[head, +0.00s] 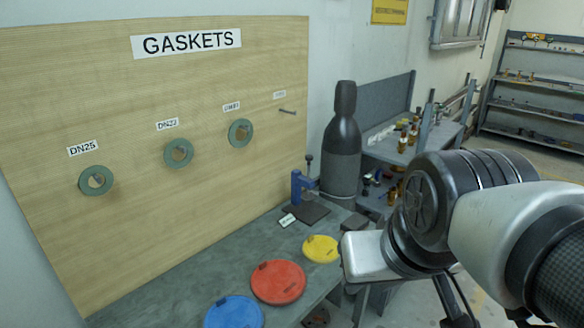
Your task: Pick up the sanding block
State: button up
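I cannot pick out the sanding block for certain. A small dark block (355,222) lies at the right edge of the grey bench (205,272), close to my arm, and may be it; its material is too small to tell. My arm comes in from the right, and its dark joint and pale housing hang in front of the bench's right end.
Blue (234,313), red (278,283) and yellow (321,250) discs lie along the bench's front. A blue clamp (297,187), a dark plate (308,212) and a dark cylinder (341,150) stand farther back. The gasket board (200,90) rises behind. The bench's left middle is clear.

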aim_at(356, 223)
jog(key=i+l+u, duration=0.4)
jog(key=l+u, duration=0.15)
jog(key=l, duration=0.25)
jog(key=i+l+u, duration=0.25)
jog(key=l, duration=0.2)
jog(key=l+u, duration=0.3)
jog(key=l, duration=0.15)
jog(key=i+l+u, duration=0.1)
jog(key=l+u, duration=0.15)
jog(key=l, duration=0.25)
